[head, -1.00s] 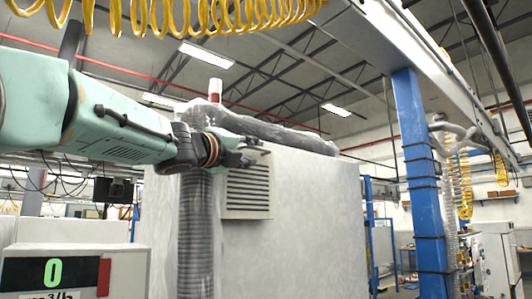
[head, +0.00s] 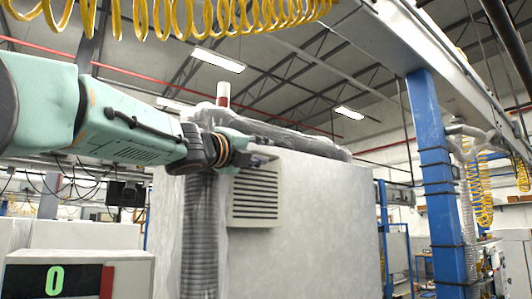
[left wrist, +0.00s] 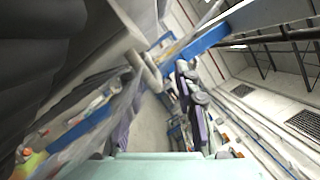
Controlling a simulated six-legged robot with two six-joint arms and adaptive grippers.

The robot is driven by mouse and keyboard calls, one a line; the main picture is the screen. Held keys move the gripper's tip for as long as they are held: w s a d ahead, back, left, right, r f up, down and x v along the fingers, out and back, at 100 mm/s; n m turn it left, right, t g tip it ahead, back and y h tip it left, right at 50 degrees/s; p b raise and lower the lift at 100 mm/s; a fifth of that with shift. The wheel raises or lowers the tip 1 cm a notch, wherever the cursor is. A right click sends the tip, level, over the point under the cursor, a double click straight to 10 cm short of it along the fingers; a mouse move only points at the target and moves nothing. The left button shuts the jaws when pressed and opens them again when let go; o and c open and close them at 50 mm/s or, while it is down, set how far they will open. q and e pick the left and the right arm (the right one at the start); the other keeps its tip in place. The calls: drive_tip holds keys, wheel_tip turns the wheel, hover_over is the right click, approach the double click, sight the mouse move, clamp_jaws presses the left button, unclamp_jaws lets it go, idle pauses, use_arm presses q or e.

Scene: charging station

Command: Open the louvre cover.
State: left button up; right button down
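The louvre cover (head: 256,205) is a pale square panel with dark horizontal slats on the side of a large pale cabinet. It looks closed, lying flat against the cabinet wall. My left arm reaches across from the left in the head view. My left gripper (head: 262,160) is at the cover's top edge and hides part of it. The fingers are small and partly hidden behind the wrist, so I cannot tell whether they touch the cover or are open or shut. The left wrist view does not clearly show the cover. My right gripper is not in view.
The pale cabinet (head: 325,220) fills the middle. A wrapped ribbed duct (head: 200,240) stands upright left of the cover, below my forearm. A blue post (head: 436,180) stands at the right. Yellow coiled hoses (head: 190,15) hang above. A flow display (head: 75,280) reads 0.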

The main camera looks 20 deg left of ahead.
sight(269, 155)
use_arm(q)
drive_tip(key=shift+d+r, duration=0.1)
drive_tip(key=shift+d, duration=0.1)
drive_tip(key=shift+w+d+f, duration=0.2)
drive_tip(key=shift+w+d, duration=0.15)
drive_tip(key=shift+w, duration=0.2)
drive_tip(key=shift+w+d+f, duration=0.15)
drive_tip(key=shift+w+d, duration=0.2)
drive_tip(key=shift+w, duration=0.15)
drive_tip(key=shift+w+a+f, duration=0.1)
drive_tip(key=shift+w+a, duration=0.05)
drive_tip(key=shift+w, duration=0.15)
drive_tip(key=shift+c, duration=0.4)
drive_tip(key=shift+s+a, duration=0.1)
drive_tip(key=shift+a, duration=0.15)
drive_tip(key=shift+c, duration=0.8)
drive_tip(key=shift+s+a+r, duration=0.15)
drive_tip(key=shift+s+a, duration=0.05)
drive_tip(key=shift+s, duration=0.25)
drive_tip(key=shift+s+a+r, duration=0.15)
drive_tip(key=shift+s, duration=0.3)
drive_tip(key=c, duration=0.3)
drive_tip(key=shift+s+r, duration=0.1)
drive_tip(key=shift+s, duration=0.15)
clamp_jaws()
drive_tip(key=shift+w+d, duration=0.2)
drive_tip(key=shift+w, duration=0.15)
